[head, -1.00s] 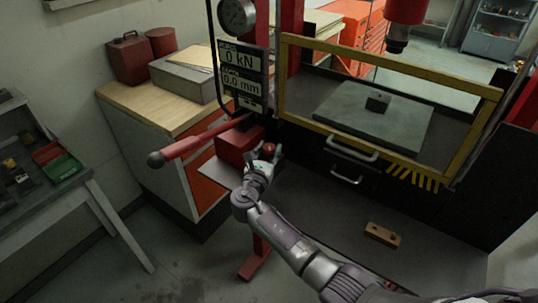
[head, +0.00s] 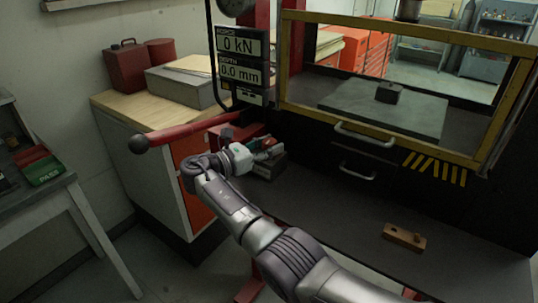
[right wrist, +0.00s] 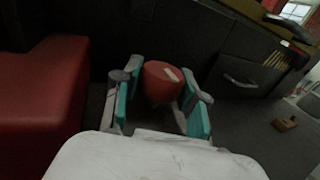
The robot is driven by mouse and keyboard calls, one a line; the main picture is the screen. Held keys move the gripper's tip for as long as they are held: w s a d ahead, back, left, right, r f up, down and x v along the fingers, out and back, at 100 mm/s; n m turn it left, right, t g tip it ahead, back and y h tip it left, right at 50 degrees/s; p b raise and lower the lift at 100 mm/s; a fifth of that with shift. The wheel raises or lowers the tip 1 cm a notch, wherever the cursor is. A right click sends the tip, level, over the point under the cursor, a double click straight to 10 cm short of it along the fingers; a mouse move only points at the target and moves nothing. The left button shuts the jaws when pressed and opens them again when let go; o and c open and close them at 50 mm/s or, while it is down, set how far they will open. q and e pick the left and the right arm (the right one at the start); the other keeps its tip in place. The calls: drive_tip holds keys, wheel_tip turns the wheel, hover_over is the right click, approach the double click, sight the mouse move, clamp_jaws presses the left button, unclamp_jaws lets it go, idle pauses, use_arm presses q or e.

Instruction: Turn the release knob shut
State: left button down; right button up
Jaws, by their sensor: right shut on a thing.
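The release knob (right wrist: 163,82) is a red, rounded knob with a pale mark on top, in the middle of the right wrist view. My right gripper (head: 268,148) is at the press's red pump block (head: 228,133), on its right side. In the right wrist view my right gripper (right wrist: 160,98) has its teal-padded fingers on both sides of the knob, shut on it. In the head view the fingers hide most of the knob. My left gripper is not in view.
A red pump lever (head: 185,133) with a dark ball end reaches left above my arm. The display (head: 240,58) reads 0 kN and 0.0 mm. A yellow-framed guard (head: 390,143) stands to the right. A wooden block (head: 404,237) lies on the dark surface.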

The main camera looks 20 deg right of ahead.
idle(0.5)
drive_tip(key=o, duration=1.2)
drive_tip(key=shift+d, duration=0.1)
drive_tip(key=shift+c, duration=0.2)
